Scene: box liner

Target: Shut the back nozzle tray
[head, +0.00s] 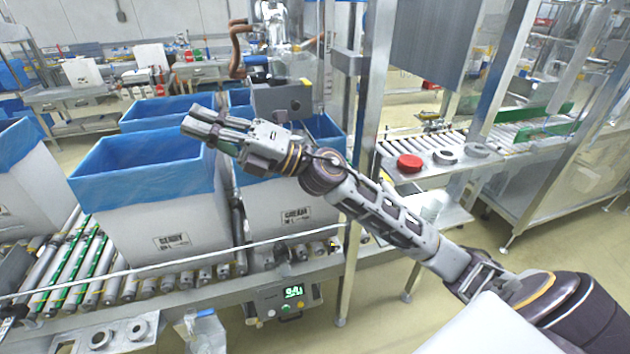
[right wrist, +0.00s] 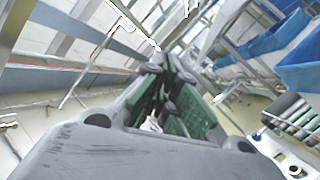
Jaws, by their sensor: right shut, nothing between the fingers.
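My right gripper (head: 197,125) reaches in from the right in the head view, above the blue-lined boxes. Its fingers are shut and empty; they also show shut in the right wrist view (right wrist: 160,80). A grey metal box (head: 283,100) with a small round knob stands behind the gripper, below a white arm-like machine (head: 275,25). I cannot tell whether this box holds the back nozzle tray, and no tray is clearly recognisable. My left gripper is not clearly in view.
A labelled box with a blue liner (head: 160,215) stands on the roller conveyor (head: 130,285). Other lined boxes stand beside and behind it. A steel post (head: 365,120) rises right of the gripper. A control panel with a green display (head: 288,298) sits at the front.

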